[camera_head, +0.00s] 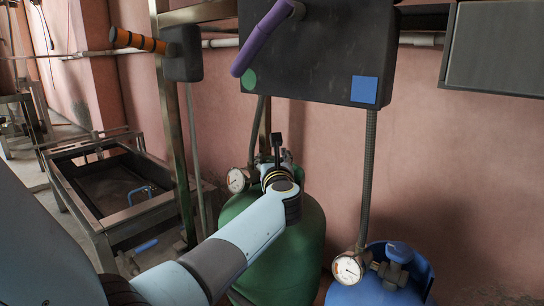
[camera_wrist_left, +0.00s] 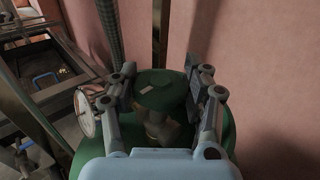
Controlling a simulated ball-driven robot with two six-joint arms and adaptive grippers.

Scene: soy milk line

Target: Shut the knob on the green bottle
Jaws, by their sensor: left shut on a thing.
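The green bottle (camera_head: 306,242) stands by the pink wall, below the dark box. Its round green knob (camera_wrist_left: 160,91) sits on top of the valve in the left wrist view, with the valve body (camera_wrist_left: 160,128) partly visible beneath. My left gripper (camera_head: 277,157) reaches the bottle's top from the left. In the left wrist view its two fingers (camera_wrist_left: 160,85) are on either side of the knob, shut on it. In the head view the gripper mostly hides the knob. My right gripper is in neither view.
A gauge (camera_head: 237,180) sits close left of the gripper. A blue bottle (camera_head: 420,272) with its own gauge (camera_head: 348,269) stands to the right. The dark box (camera_head: 315,50) with a purple lever (camera_head: 262,38) hangs above. A metal frame (camera_head: 110,222) stands at left.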

